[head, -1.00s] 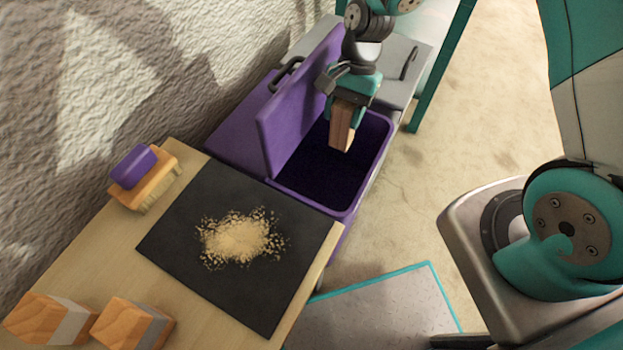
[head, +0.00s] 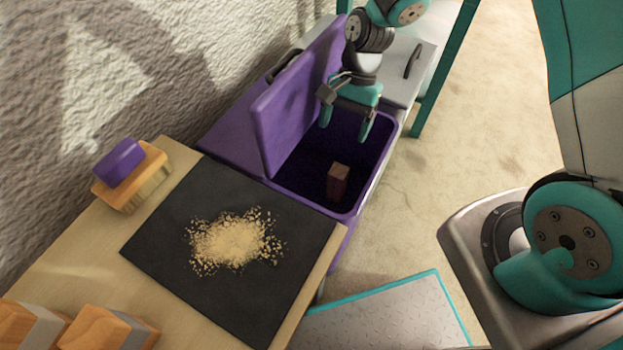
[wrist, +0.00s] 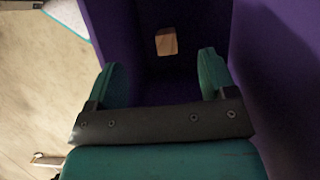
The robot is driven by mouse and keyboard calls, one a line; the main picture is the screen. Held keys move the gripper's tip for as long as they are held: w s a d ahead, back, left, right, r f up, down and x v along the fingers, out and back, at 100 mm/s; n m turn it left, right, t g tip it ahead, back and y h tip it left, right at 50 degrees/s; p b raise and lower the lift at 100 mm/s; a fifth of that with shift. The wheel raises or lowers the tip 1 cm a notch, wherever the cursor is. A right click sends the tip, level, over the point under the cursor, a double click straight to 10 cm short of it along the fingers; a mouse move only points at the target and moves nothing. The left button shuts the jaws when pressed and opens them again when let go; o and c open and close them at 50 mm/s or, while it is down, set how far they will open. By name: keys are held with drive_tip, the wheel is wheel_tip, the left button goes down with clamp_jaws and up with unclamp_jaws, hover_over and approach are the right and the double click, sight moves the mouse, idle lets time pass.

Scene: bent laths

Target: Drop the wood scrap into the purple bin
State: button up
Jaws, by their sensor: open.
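The wood scrap (head: 338,182), a small brown block, is inside the purple bin (head: 350,210), below the rim and apart from my gripper. My gripper (head: 345,130) is open and empty above the bin's opening, its two teal fingers spread. In the wrist view the scrap (wrist: 166,41) shows beyond and between the open fingers (wrist: 158,80), against the bin's dark inside. The bin's raised lid (head: 290,105) stands on the left of the opening.
A workbench (head: 60,260) in front of the bin holds a black mat (head: 165,240) with a sawdust pile (head: 235,242), a brush with a purple handle (head: 120,163) and wooden blocks (head: 105,330). A textured wall (head: 60,100) runs along the left. Floor shows at right.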

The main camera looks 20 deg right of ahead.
drive_tip(key=p+v, duration=0.4)
drive_tip(key=v, duration=1.3)
drive_tip(key=shift+r, duration=0.15)
drive_tip(key=shift+w+d, duration=0.1)
drive_tip(key=shift+d, duration=0.05)
drive_tip(key=s+a+r+n+t, duration=0.1)
drive_tip(key=s+a+r+n, duration=0.3)
drive_tip(key=s, duration=0.4)
drive_tip(key=s+a+r+n+t+y, duration=0.1)
drive_tip(key=s+a+r+n, duration=0.1)
drive_tip(key=s+r+n, duration=0.35)
drive_tip(key=s+a+r+n+t, duration=0.1)
drive_tip(key=s+a+r+n, duration=0.15)
drive_tip(key=s+n, duration=0.55)
wheel_tip(320, 180, up, 19)
drive_tip(key=m+p, duration=0.1)
drive_tip(key=p, duration=1.8)
drive_tip(key=shift+s+m+p, duration=0.35)
drive_tip(key=shift+s, duration=0.05)
